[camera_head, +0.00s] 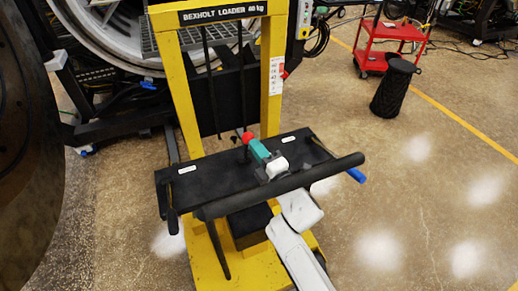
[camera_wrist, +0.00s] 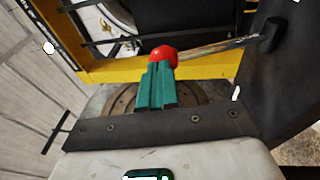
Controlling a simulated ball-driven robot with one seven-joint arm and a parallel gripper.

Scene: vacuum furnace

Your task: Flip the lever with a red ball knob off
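The lever has a red ball knob (camera_wrist: 163,56) on a thin metal rod (camera_wrist: 222,45), which runs right to a dark pivot (camera_wrist: 271,35) in the wrist view. In the head view the red ball knob (camera_head: 248,137) shows above the black shelf of the yellow loader. My gripper (camera_wrist: 158,68) has teal fingers close together, with no clear gap between them. Their tips are right at the ball's lower side; I cannot tell whether they touch it. In the head view my gripper (camera_head: 255,143) reaches over the shelf from the front. The rod is mostly hidden there.
The yellow loader frame (camera_head: 180,90) stands around the lever, with a black handlebar (camera_head: 330,168) across its front. A large round furnace part (camera_head: 25,150) is at left. The right floor is clear.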

